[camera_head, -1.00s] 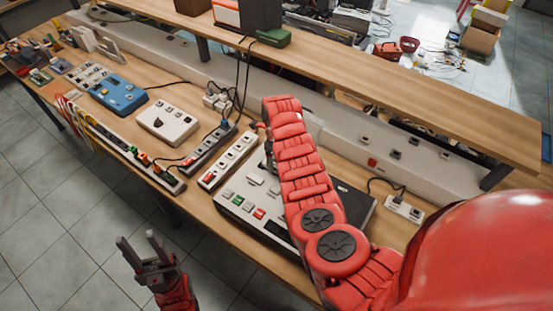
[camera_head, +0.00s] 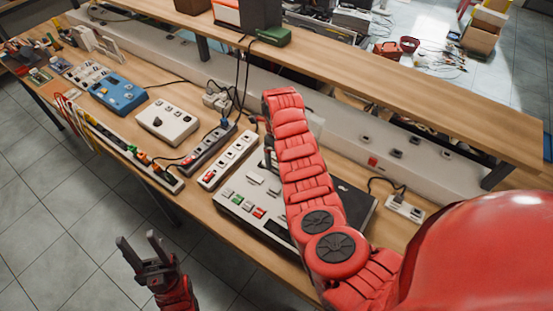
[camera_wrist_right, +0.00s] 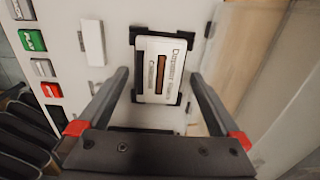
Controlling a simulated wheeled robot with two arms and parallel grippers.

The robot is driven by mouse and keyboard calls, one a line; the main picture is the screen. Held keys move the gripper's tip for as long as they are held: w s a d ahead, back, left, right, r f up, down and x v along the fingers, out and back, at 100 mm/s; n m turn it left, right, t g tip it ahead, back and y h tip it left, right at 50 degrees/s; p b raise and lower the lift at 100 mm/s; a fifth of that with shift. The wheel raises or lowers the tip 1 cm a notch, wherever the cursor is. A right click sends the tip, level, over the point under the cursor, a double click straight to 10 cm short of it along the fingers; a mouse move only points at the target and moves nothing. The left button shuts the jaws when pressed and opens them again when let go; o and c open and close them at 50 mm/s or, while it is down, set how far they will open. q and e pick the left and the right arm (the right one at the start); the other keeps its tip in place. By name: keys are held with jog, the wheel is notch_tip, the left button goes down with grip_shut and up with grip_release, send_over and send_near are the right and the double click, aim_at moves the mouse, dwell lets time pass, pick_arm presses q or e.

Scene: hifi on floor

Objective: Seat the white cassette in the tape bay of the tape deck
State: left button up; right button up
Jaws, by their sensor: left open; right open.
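The white cassette (camera_wrist_right: 161,66), with a brown window and printed label, lies at the dark-cornered tape bay (camera_wrist_right: 133,36) of the tape deck in the right wrist view. I cannot tell whether it is fully down in the bay. My right gripper (camera_wrist_right: 160,76) is open, its fingers apart on either side of the cassette, not closed on it. In the head view the tape deck (camera_head: 236,205) is on the bench, partly covered by my right arm, which hides the cassette. My left gripper (camera_head: 142,243) is open and empty over the floor, in front of the bench.
Deck buttons, one green (camera_wrist_right: 32,40) and one red (camera_wrist_right: 52,90), are left of the bay. A translucent panel (camera_wrist_right: 292,115) stands at right. A white power strip (camera_head: 228,160) lies left of the deck. A raised shelf (camera_head: 400,95) runs behind.

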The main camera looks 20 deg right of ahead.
notch_tip(320, 180, up, 6)
jog(key=shift+a+r+b, duration=0.1)
jog(key=shift+b, duration=0.8)
notch_tip(320, 180, up, 15)
jog(key=p, duration=0.3)
jog(key=shift+s, duration=0.1)
dwell(0.8)
